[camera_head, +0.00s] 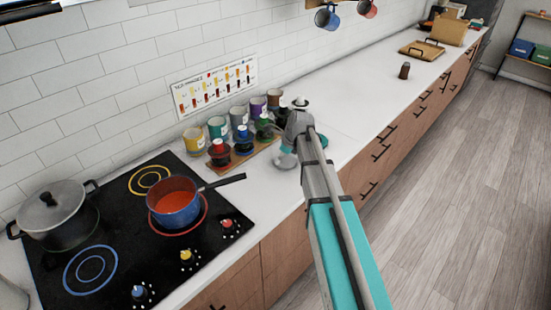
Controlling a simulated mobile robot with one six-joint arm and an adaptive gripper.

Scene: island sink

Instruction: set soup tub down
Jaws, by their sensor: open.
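No soup tub can be told for certain. A blue pot (174,206) with orange-red liquid stands on the cooktop, its dark handle pointing right. My arm (332,225) reaches from the lower right to the counter beside the row of jars. A grey, teal-edged part (285,160), seemingly of my wrist, shows just left of the arm, low over the counter. My gripper's fingers and anything between them are hidden behind the arm.
The black cooktop (122,228) also bears a lidded grey pot (60,214). Lidded jars, including a red one (219,152) and a blue one (243,140), stand on a wooden board before several coloured tins (217,128). A brown shaker (404,71) stands farther along; the counter (350,95) there is mostly clear.

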